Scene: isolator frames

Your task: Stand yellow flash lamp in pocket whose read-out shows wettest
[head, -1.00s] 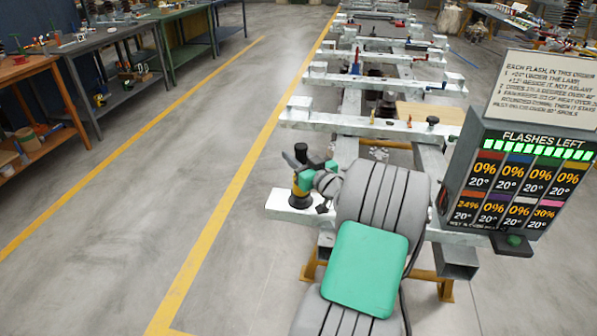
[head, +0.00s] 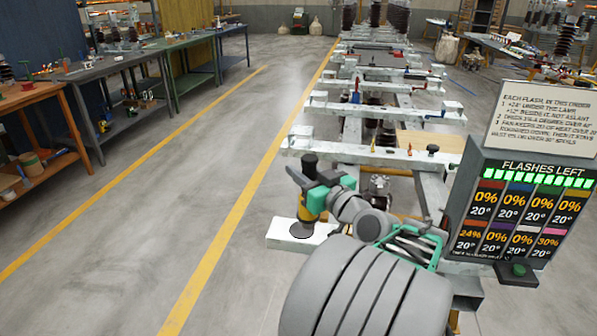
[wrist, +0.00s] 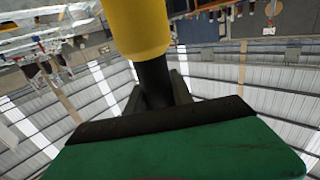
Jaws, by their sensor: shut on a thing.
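The yellow flash lamp (head: 306,209) has a yellow body and a dark top. It is roughly upright over the near left end of a white beam, above a dark round patch (head: 302,231). My gripper (head: 318,190) is shut on the lamp. In the wrist view the fingers (wrist: 158,98) close on the black neck below its yellow body (wrist: 138,25). The read-out panel (head: 512,205) shows 0% in most cells, 24% under orange and 30% under pink, the highest. All cells read 20°. I cannot pick out the pockets.
A white-beamed frame (head: 375,152) runs away from me, with small parts on its beams. A green button box (head: 517,271) juts out below the panel. Benches (head: 40,105) line the left. The floor between them and the frame is clear.

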